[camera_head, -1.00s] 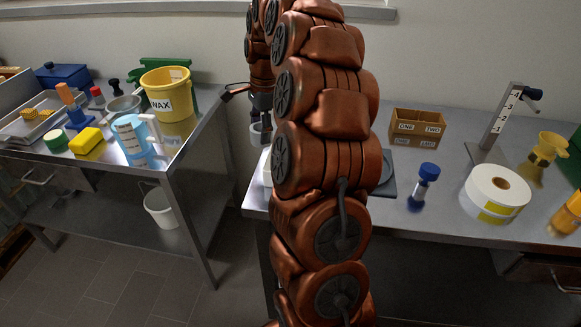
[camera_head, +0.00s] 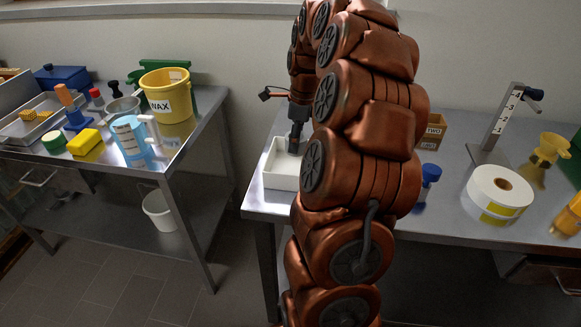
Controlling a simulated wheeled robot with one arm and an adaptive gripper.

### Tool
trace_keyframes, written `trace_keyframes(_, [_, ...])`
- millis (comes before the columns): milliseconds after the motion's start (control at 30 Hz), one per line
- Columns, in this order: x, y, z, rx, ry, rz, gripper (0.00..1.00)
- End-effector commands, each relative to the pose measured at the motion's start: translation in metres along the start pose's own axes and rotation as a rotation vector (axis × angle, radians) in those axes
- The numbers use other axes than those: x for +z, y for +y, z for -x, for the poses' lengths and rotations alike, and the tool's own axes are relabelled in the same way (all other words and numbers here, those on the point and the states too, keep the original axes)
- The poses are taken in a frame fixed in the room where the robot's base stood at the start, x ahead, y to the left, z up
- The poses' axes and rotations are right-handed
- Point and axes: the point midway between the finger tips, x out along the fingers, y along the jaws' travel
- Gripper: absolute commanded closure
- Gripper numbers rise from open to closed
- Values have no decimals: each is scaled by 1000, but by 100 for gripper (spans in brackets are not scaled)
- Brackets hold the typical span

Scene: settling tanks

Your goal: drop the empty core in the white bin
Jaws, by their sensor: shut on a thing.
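My gripper (camera_head: 294,142) points down over the white open box (camera_head: 281,179) at the left end of the right-hand bench. Its fingers are small and dark here, and my own arm stands close beside them. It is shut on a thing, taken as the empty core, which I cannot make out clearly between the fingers. The fingertips overlap the box opening in the picture; I cannot tell how far down they reach. The box's right part is hidden behind my arm. A white bucket (camera_head: 160,212) also stands low, under the left bench.
My arm blocks the middle view and partly hides a cardboard box (camera_head: 432,131). A blue-capped vial (camera_head: 430,172), a white roll (camera_head: 497,190) and a yellow funnel (camera_head: 548,150) stand to the right. The left bench holds a yellow WAX bucket (camera_head: 168,96) and a blue-white striped container (camera_head: 130,139).

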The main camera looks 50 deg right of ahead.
Motion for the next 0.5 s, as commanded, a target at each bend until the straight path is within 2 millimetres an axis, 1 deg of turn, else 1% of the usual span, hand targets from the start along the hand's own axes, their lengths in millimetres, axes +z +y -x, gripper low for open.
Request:
trace_keyframes(33, [-1, 1, -6, 2, 0, 0, 64])
trace_keyframes(200, [-2, 0, -20, 1, -1, 0, 64])
trace_keyframes(300, [-2, 0, -23, 1, -1, 1, 64])
trace_keyframes(500, [-2, 0, -24, 0, 0, 1, 64])
